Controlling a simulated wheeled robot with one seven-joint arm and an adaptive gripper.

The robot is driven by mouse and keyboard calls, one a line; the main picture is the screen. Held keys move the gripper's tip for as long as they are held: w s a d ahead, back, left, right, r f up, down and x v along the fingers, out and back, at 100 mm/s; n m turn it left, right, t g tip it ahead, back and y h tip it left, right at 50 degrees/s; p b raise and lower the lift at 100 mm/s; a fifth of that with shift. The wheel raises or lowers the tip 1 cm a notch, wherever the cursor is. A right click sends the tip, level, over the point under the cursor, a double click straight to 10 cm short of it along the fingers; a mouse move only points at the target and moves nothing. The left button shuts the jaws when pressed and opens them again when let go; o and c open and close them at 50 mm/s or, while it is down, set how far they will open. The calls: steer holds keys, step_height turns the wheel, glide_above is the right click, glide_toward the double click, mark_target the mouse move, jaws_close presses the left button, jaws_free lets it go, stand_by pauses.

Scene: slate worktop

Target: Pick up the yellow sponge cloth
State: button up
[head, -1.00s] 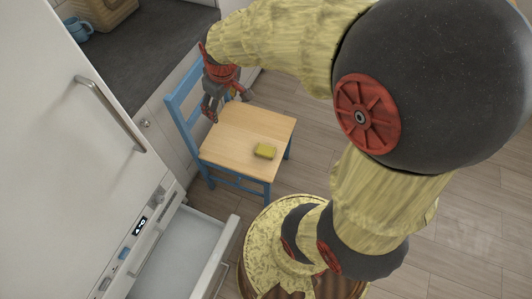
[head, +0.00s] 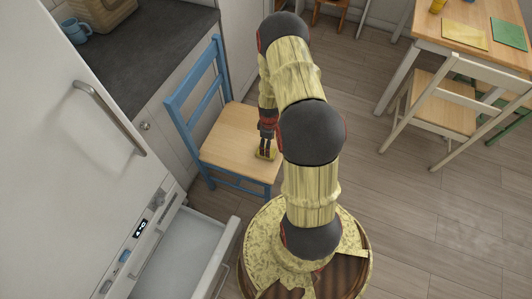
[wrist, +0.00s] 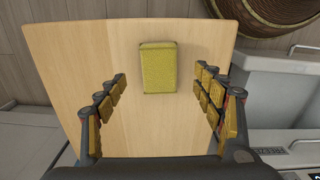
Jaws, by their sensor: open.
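The yellow sponge cloth (wrist: 158,67) lies flat on the wooden seat of the blue chair (wrist: 60,60). In the head view the sponge cloth (head: 271,154) shows only in part, beside my gripper at the seat's right side. My gripper (head: 266,150) points down over it. In the wrist view my gripper (wrist: 160,92) is open, with a finger on each side of the picture. The cloth lies between and a little beyond the fingers, and nothing is held.
The blue chair's backrest (head: 190,85) rises on the left. A white drawer (head: 185,255) stands open in front, below a white appliance (head: 75,150). A wooden table (head: 465,22) and a white chair (head: 445,100) are at the right, with bare floor between.

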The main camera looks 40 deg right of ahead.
step_height(320, 180, down, 8)
steer(key=b, duration=0.3)
steer(key=shift+d+r, duration=0.1)
steer(key=shift+r, duration=0.15)
steer(key=shift+c, duration=0.2)
steer(key=c, duration=1.1)
steer(key=shift+c, duration=0.5)
steer(key=shift+r, duration=0.15)
